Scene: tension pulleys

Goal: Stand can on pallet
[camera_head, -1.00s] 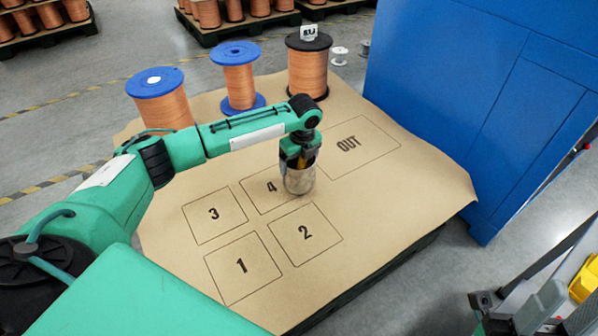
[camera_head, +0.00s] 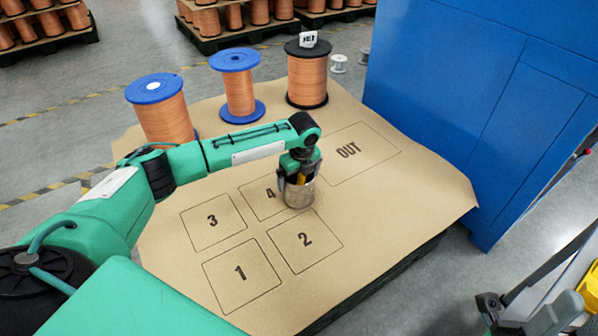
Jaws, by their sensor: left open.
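A grey metal can (camera_head: 299,194) stands upright on the brown sheet that covers the pallet (camera_head: 420,215), at the right edge of the square marked 4. My left gripper (camera_head: 298,178) is right above the can, pointing down, with its fingers at the can's upper part. The fingers are open, and the can's rim is partly hidden by the gripper.
Copper wire spools stand at the back of the pallet: two with blue flanges (camera_head: 238,85) and one with black flanges (camera_head: 307,75). A blue cabinet (camera_head: 480,110) borders the right side. The OUT box (camera_head: 348,151) and squares 1, 2 and 3 are clear.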

